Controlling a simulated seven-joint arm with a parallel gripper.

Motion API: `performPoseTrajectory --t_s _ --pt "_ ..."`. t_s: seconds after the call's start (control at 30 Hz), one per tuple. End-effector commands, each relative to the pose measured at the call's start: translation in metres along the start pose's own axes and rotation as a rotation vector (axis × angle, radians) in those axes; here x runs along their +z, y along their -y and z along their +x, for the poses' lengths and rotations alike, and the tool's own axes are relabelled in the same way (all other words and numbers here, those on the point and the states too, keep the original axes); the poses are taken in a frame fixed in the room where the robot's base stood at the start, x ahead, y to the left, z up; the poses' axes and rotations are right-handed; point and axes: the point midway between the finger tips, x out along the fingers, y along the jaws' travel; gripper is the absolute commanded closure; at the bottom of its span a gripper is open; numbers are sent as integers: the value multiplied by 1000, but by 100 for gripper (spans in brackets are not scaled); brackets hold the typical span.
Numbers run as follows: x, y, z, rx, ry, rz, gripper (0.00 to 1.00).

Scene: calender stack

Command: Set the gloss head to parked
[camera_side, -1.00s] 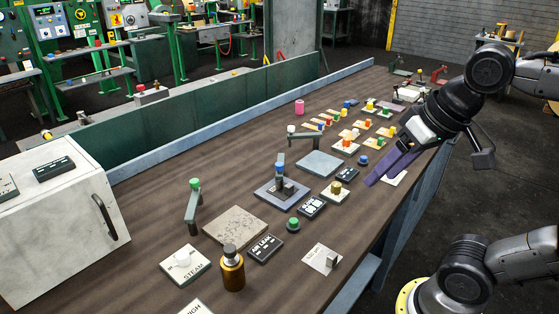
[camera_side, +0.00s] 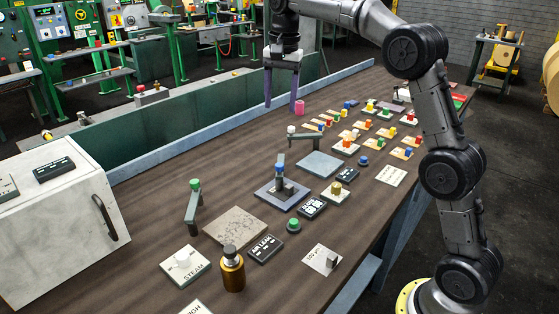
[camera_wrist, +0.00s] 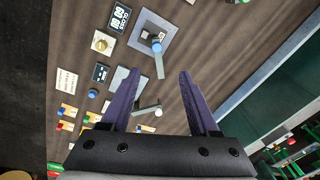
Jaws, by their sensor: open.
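No parked mark is readable. My gripper (camera_side: 283,103) is open, empty, pointing down above the table's far side, behind the lever and apart from it. In the wrist view my gripper (camera_wrist: 160,88) shows both purple fingers spread.
A grey swing arm with a white knob (camera_side: 291,129) stands by a blue-grey plate (camera_side: 320,164); another arm has a green knob (camera_side: 195,184). A pink cylinder (camera_side: 299,107) shows by my right finger. Several coloured knobs (camera_side: 370,105) fill the table's far end. A green wall (camera_side: 200,110) borders the back.

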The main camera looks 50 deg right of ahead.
Motion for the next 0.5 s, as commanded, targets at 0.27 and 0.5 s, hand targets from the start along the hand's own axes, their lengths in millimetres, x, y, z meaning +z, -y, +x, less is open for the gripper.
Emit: performPoseTrajectory --t_s 0.27,0.5 --pt "-20 6 54 74 48 24 38" --pt "-19 2 82 78 51 25 38"
